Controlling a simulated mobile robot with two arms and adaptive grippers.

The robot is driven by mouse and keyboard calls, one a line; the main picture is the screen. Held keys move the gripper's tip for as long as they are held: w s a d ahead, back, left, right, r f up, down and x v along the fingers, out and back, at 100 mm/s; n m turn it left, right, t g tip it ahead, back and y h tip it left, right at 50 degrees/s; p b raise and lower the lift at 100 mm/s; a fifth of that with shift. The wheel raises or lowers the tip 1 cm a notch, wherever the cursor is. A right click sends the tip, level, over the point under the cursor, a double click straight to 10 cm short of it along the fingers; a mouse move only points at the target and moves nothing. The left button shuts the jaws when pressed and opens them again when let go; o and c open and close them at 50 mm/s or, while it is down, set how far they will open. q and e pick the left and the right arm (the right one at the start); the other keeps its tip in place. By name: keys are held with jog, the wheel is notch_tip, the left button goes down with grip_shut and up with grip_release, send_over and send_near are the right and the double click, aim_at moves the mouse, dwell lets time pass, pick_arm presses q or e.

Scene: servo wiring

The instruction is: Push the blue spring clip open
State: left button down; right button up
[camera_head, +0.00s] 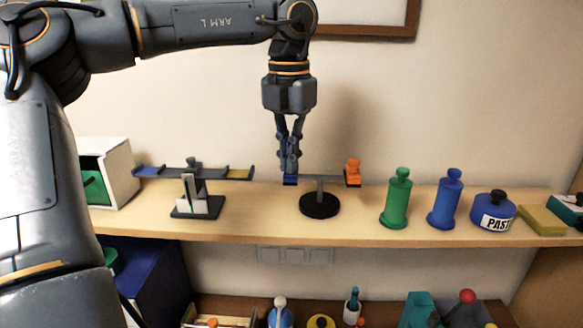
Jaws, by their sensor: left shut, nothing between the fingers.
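My left gripper (289,160) points straight down with its fingers shut and empty. Its fingertips are right above or touching a small blue pad (290,181), which is at the left end of a short beam; I cannot tell if they touch. The beam is on a grey post with a round black base (320,205), and an orange knob (353,171) stands at its right end. I cannot tell for sure whether the blue pad is the spring clip. My right gripper is not in view.
On the wooden shelf (350,232), a second beam device with blue and yellow ends (240,173) stands to the left, beside a white box (118,165). Green (397,205) and blue (446,205) cylinders and a paste jar (493,212) stand to the right.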

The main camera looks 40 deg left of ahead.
pick_arm(q)
jog(key=shift+f+b, duration=0.65)
jog(key=shift+f, duration=0.35)
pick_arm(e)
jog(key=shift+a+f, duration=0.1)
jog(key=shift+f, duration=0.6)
pick_arm(q)
jog(key=shift+w+a+r, duration=0.1)
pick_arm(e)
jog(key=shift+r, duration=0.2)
